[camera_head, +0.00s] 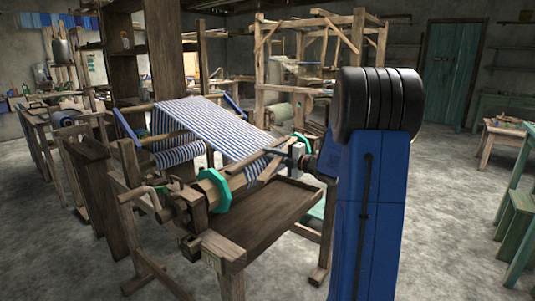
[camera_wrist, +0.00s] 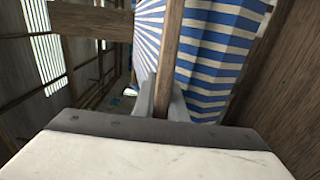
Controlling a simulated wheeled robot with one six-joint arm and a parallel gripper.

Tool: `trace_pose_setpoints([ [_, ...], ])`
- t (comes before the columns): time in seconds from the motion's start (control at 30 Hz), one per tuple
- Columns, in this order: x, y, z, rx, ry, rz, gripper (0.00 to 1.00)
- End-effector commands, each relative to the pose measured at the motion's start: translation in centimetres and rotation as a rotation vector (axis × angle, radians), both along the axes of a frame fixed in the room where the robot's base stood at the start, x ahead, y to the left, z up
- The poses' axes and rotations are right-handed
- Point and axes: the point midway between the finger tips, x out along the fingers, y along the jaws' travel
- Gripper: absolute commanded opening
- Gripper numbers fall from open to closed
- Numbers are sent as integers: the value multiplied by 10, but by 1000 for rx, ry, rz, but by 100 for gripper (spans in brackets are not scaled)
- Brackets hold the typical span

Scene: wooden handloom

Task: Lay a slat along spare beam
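My gripper (camera_head: 296,153) is at the right front of the loom, by the lower edge of the striped cloth. In the wrist view its fingers (camera_wrist: 164,108) stand on both sides of a narrow wooden slat (camera_wrist: 172,50) and appear closed on it. The slat runs away from the fingers, in front of blue-and-white striped cloth (camera_wrist: 210,50). In the head view the cloth (camera_head: 222,125) slopes down to a front roller with teal end wheels (camera_head: 214,190). Thin wooden bars lie near the gripper there. I cannot tell which beam is the spare one.
A shallow wooden tray (camera_head: 262,218) is below the gripper at the loom's front. A thick loom post (camera_head: 168,65) stands behind to the left. A wooden bench (camera_head: 497,135) and a green stool (camera_head: 518,225) are at the right. The floor (camera_head: 450,200) between is clear.

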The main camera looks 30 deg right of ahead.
Motion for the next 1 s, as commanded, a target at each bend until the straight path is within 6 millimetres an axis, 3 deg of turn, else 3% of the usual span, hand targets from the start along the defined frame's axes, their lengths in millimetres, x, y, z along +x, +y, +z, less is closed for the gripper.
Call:
trace_pose_setpoints([
  [0.03,-9,-5,-14,5,24,-6,29],
  [0.7,-123,-47,-2,2,2,-4,33],
  [1.0,-148,-56,0,1,-2,-3,33],
])
